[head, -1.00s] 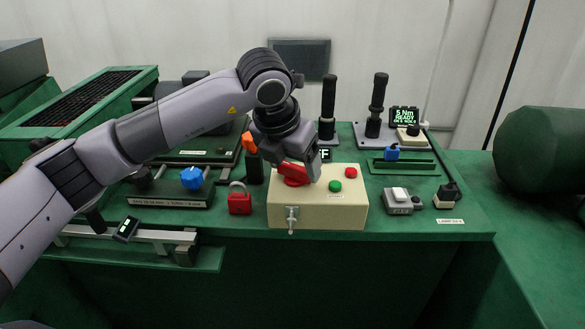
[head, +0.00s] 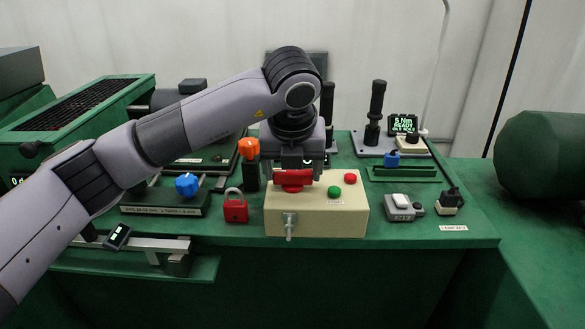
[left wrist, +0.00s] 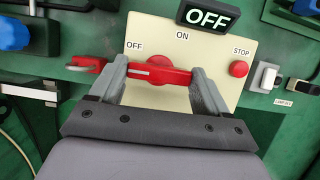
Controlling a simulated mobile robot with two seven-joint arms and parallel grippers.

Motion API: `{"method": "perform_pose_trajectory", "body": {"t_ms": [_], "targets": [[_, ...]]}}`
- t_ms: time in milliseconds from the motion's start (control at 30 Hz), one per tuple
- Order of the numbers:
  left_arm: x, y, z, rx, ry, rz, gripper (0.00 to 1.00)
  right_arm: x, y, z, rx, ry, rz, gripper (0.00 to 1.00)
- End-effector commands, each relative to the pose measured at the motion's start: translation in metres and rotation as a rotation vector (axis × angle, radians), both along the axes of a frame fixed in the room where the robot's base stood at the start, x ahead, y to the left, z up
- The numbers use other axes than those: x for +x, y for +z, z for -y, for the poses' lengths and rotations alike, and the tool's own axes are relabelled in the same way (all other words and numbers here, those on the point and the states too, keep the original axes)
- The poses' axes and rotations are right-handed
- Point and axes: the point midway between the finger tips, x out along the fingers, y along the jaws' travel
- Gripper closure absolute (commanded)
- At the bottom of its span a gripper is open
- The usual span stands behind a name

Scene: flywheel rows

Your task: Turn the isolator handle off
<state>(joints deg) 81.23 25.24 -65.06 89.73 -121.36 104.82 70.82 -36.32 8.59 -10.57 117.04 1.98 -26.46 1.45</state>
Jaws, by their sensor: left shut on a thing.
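The isolator handle (head: 292,180) is a red bar on top of a cream box (head: 320,212). In the left wrist view the handle (left wrist: 155,73) lies crosswise, its white-marked end toward the OFF label (left wrist: 135,47), with ON printed above its middle. My left gripper (left wrist: 158,76) is shut on the handle, one finger at each end. In the head view my left gripper (head: 293,172) points down over the box and partly hides the handle. A black display (left wrist: 208,17) reads OFF. My right gripper is in neither view.
A green button (head: 334,192) and a red stop button (head: 350,178) sit to the right of the handle. A red padlock (head: 235,208) stands left of the box. An orange-topped post (head: 249,160) stands close behind. A grey device (head: 403,207) is on the right.

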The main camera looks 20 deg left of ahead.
Motion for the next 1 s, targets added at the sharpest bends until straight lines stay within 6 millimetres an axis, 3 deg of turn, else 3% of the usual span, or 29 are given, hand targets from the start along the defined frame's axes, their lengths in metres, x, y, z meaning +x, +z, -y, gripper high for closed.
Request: {"method": "perform_pose_trajectory", "body": {"t_ms": [300,333,400,700,1000], "targets": [[0.001,0.002,0.000,-0.003,0.007,0.004,0.54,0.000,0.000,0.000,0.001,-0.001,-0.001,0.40],[0.001,0.002,0.000,-0.003,0.007,0.004,0.20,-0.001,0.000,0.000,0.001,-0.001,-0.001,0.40],[0.001,0.002,0.000,-0.003,0.006,0.004,0.00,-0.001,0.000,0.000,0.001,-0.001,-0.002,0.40],[-0.001,0.005,0.000,-0.002,0.003,0.003,0.00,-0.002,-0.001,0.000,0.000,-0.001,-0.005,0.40],[-0.018,0.048,0.006,-0.003,0.003,0.006,0.00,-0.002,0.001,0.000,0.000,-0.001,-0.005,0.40]]}}
